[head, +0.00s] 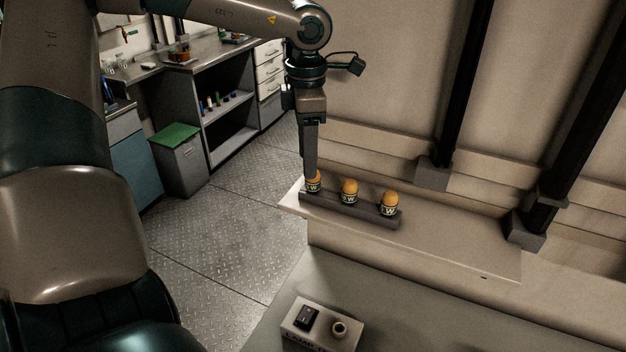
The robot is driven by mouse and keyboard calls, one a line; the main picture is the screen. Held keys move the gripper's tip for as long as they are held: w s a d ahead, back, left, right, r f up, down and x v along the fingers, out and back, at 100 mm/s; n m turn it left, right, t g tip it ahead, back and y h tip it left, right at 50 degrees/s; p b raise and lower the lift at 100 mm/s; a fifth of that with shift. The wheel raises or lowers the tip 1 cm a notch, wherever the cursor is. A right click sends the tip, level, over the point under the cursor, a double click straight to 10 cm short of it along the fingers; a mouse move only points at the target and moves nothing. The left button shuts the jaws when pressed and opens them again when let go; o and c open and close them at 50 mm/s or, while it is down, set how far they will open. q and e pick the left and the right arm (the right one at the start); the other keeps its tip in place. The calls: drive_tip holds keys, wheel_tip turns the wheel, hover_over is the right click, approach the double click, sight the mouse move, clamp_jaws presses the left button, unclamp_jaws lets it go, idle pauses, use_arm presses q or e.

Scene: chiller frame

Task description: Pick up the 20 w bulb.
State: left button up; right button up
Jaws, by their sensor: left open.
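Three orange bulbs stand upright in a dark holder strip (352,209) on a pale shelf. Each has a light label with a "W"; the wattage numbers are too small to read, so I cannot tell which is the 20 w bulb. The left bulb (314,185) is partly hidden by my left gripper (311,177). The middle bulb (349,191) and the right bulb (390,203) are in clear view. My left gripper points down with its fingers at the left bulb; it is open. I cannot tell whether the fingers touch that bulb. My right gripper is not in view.
The pale shelf (455,250) has bare room right of the holder. Dark posts (462,90) rise behind it. A lamp box (322,326) with a black switch and a socket sits on the lower surface in front. A grey cabinet (230,110) and a green-lidded bin (178,160) stand at the left.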

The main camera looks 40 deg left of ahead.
sight(313, 183)
use_arm(q)
drive_tip(key=shift+w+d+f+p, duration=0.1)
drive_tip(key=shift+d+f+p, duration=0.2)
drive_tip(key=shift+f+p, duration=0.25)
drive_tip(key=shift+w+d+f+p, duration=0.1)
drive_tip(key=shift+d+f+p, duration=0.15)
drive_tip(key=shift+f+p, duration=0.3)
drive_tip(key=shift+d+f+p, duration=0.15)
drive_tip(key=shift+f+p, duration=0.4)
drive_tip(key=shift+f, duration=0.95)
drive_tip(key=c, duration=1.1)
